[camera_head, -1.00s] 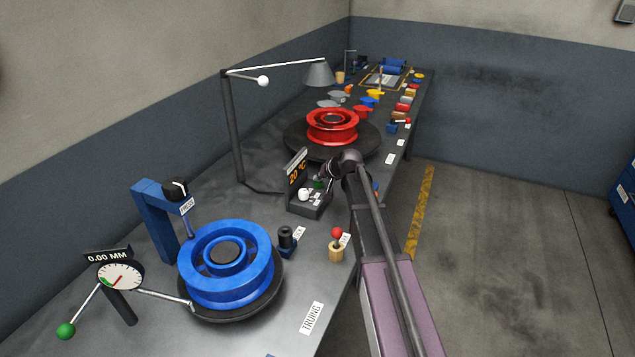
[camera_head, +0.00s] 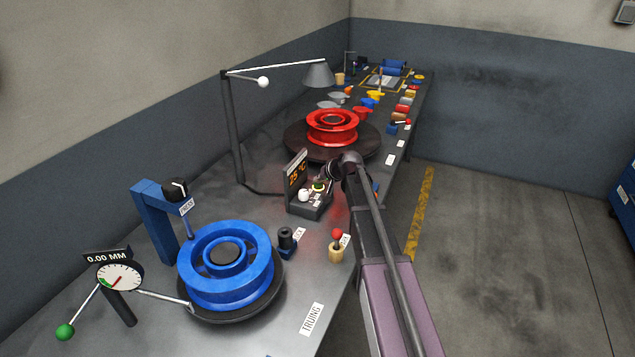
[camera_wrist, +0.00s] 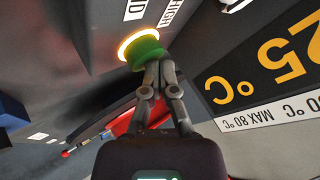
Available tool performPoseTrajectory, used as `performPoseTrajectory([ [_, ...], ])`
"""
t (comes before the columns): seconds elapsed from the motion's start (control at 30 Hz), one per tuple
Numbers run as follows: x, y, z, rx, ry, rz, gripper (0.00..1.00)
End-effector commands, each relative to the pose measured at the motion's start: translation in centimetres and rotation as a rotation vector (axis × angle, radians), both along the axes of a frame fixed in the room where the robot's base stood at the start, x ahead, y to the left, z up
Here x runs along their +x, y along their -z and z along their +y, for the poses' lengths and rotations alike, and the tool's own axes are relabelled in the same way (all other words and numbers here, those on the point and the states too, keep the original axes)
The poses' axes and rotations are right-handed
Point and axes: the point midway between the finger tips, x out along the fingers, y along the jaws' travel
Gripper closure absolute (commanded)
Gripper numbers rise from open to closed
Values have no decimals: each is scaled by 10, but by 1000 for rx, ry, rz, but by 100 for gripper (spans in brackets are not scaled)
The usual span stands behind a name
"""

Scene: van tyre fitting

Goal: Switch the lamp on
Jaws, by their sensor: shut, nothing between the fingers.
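The lamp has a dark post (camera_head: 234,130), a long arm and a grey cone shade (camera_head: 318,73) over the bench near the red wheel. A white ball (camera_head: 263,81) sits on its arm. I see no clear glow in the shade. A control box (camera_head: 310,205) stands by the post, its display (camera_wrist: 270,70) reading 25 °C. Its green button (camera_wrist: 145,52) has a brightly lit ring in the wrist view. My gripper (camera_wrist: 155,68) is shut and empty, its fingertips at the button, apparently touching it. In the head view my arm partly hides the box's right side.
The red wheel (camera_head: 332,124) lies on a dark turntable behind the box. The blue wheel (camera_head: 227,265) is in front, with a blue press (camera_head: 156,218) and a dial gauge (camera_head: 120,277). A red-topped peg (camera_head: 337,243) stands near my arm. Floor to the right is clear.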

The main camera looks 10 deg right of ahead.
Motion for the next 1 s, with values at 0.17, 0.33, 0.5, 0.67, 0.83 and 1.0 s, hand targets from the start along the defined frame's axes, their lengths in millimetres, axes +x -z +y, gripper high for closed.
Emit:
performPoseTrajectory([
  [0.17, 0, -10, 0, 0, 0, 0, 100],
  [0.33, 0, -14, 0, 0, 0, 0, 100],
  [0.5, 0, -14, 0, 0, 0, 0, 100],
  [0.67, 0, -14, 1, 0, 0, 0, 100],
  [0.83, 0, -17, 1, 0, 0, 0, 100],
  [1.0, 0, -28, 1, 0, 0, 0, 100],
])
